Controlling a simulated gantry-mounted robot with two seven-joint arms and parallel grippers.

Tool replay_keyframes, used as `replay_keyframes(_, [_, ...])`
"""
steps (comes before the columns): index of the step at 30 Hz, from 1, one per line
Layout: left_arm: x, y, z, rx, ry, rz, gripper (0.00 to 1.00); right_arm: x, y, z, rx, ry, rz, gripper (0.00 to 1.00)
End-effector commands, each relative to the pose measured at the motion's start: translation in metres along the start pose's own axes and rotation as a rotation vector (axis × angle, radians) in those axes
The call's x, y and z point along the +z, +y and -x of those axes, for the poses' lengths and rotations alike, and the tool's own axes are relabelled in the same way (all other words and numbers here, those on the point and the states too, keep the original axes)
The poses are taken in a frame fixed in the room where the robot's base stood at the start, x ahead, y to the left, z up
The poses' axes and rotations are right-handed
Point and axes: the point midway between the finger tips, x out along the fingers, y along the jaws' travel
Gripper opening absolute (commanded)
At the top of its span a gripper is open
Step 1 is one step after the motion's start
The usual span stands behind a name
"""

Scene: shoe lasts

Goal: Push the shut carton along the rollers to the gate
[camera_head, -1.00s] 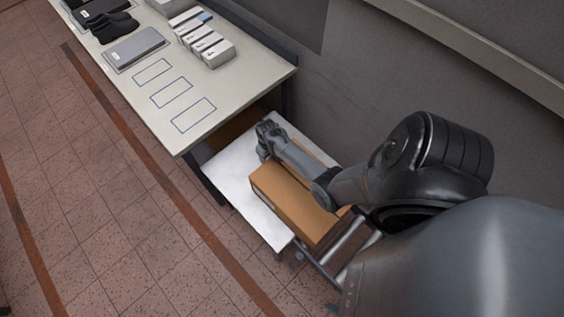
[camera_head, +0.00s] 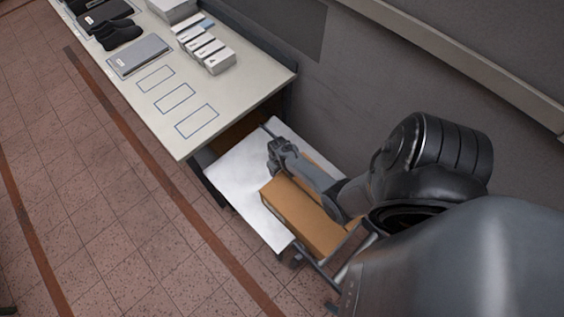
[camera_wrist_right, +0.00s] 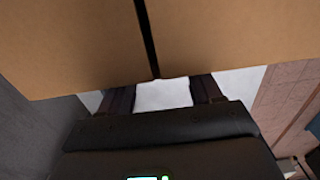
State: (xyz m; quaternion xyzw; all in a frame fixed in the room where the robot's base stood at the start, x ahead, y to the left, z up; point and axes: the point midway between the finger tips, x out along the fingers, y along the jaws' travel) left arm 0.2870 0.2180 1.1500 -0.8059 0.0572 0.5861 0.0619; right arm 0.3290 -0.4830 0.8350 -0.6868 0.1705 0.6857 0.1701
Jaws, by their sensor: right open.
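The brown carton (camera_head: 300,217) lies across the near right end of the low white surface (camera_head: 238,183) and reaches the rollers (camera_head: 350,250). It also fills the top of the right wrist view (camera_wrist_right: 225,35), where a dark straight line crosses its face. My right gripper (camera_head: 273,140) is at the carton's far left end, over the white surface, with my forearm above the carton. In the right wrist view my right gripper (camera_wrist_right: 162,95) is open, its two fingers apart; whether they touch the carton is unclear. My arm hides most of the rollers. I cannot make out a gate. My left gripper is out of view.
A higher table (camera_head: 230,100) stands at the upper left with outlined rectangles, small white boxes (camera_head: 205,50), a grey case (camera_head: 139,54) and dark shoe-shaped objects (camera_head: 118,34). A grey wall (camera_head: 350,95) runs behind. The tiled floor (camera_head: 110,210) at left is clear.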

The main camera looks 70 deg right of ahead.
Motion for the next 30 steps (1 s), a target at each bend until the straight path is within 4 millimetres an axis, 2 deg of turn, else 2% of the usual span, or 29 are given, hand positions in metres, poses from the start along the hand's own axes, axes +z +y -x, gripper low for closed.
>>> replay_keyframes(7, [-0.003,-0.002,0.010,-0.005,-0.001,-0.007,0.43,0.016,0.000,0.000,-0.001,-0.005,-0.001,0.64])
replay_keyframes(24, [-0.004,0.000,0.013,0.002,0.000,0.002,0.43,0.020,0.000,-0.001,-0.001,-0.005,-0.001,0.64])
replay_keyframes(30, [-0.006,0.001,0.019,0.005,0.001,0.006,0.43,0.029,0.000,0.001,0.000,-0.007,-0.001,0.64])
